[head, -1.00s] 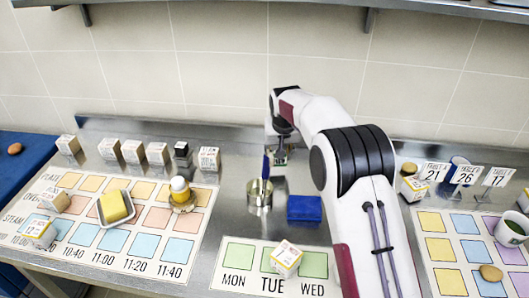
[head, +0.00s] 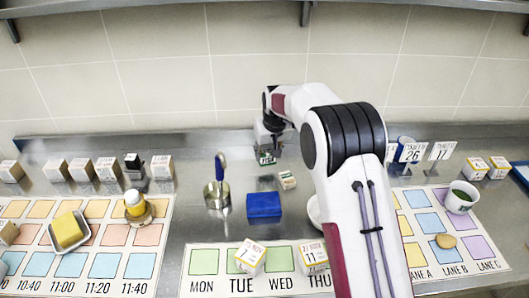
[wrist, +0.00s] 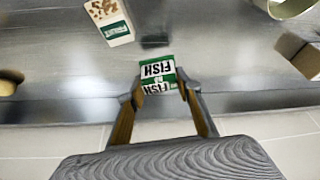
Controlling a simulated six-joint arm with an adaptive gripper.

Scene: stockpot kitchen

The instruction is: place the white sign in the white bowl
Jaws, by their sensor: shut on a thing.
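My gripper (wrist: 160,92) is shut on a small white-and-green sign marked FISH (wrist: 158,70), which appears upside down in the wrist view. In the head view my gripper (head: 266,150) is near the back of the counter, with the sign (head: 266,158) at its tips. A white rounded rim (head: 313,211) shows just left of my arm; it may be the white bowl, but my arm hides most of it. A white cup-like bowl (head: 459,200) with green contents stands on the coloured mat at right.
A blue block (head: 263,205), a metal holder with a blue handle (head: 217,193) and a small box (head: 287,180) stand near my gripper. White number signs (head: 411,152) stand at right. Several boxes (head: 107,169) line the back left.

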